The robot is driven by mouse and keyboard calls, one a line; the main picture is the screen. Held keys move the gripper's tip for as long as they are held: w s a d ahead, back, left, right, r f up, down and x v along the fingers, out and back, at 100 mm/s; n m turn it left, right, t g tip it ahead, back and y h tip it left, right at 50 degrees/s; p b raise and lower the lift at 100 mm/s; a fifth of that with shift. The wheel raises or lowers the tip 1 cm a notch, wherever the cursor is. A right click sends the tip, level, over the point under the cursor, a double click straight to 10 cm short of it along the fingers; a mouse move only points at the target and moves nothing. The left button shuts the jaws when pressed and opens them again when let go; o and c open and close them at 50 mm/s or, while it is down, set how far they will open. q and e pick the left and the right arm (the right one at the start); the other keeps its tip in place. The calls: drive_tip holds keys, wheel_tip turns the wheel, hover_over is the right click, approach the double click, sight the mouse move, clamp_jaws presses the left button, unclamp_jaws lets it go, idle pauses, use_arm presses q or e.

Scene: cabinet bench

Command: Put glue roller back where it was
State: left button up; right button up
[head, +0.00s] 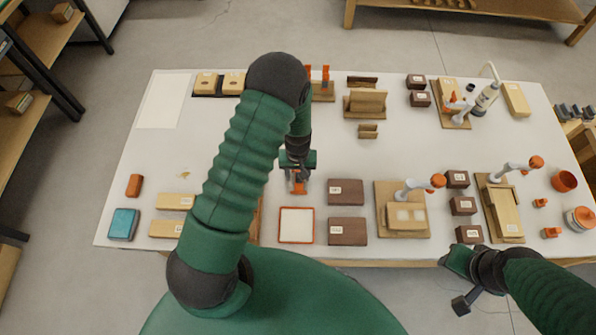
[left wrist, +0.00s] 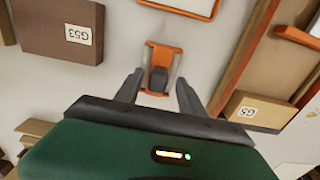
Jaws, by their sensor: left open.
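What looks like the glue roller, an orange frame around a dark grey part, lies on the white bench top. It shows in the left wrist view (left wrist: 158,72) and, partly covered by my gripper, in the head view (head: 298,187). My left gripper (head: 298,169) is above it, pointing down. In the left wrist view its two fingers (left wrist: 160,93) are spread and empty, with the orange frame between and just beyond their tips. I cannot tell whether they touch it. My right gripper (head: 462,282) is at the bench's front edge; its fingers are unclear.
An orange-rimmed white tray (head: 297,239) lies just in front. Dark brown blocks (head: 346,187) lie to the right, one labelled G53 (left wrist: 50,35). A wooden board with a white-and-orange tool (head: 420,186) stands further right. The bench centre behind is mostly clear. My left arm hides part of the left side.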

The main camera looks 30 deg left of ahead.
use_arm(q)
drive_tip(key=shift+r, duration=0.55)
wheel_tip(320, 180, up, 12)
drive_tip(key=b, duration=0.2)
drive_tip(key=s+d+r+m+t, duration=0.2)
drive_tip(key=s+d+r+m, duration=0.4)
drive_tip(key=s+d+r, duration=0.2)
drive_tip(key=shift+s+t, duration=0.3)
drive_tip(key=shift+s, duration=0.7)
drive_tip(key=shift+w, duration=0.15)
drive_tip(key=shift+a, duration=0.1)
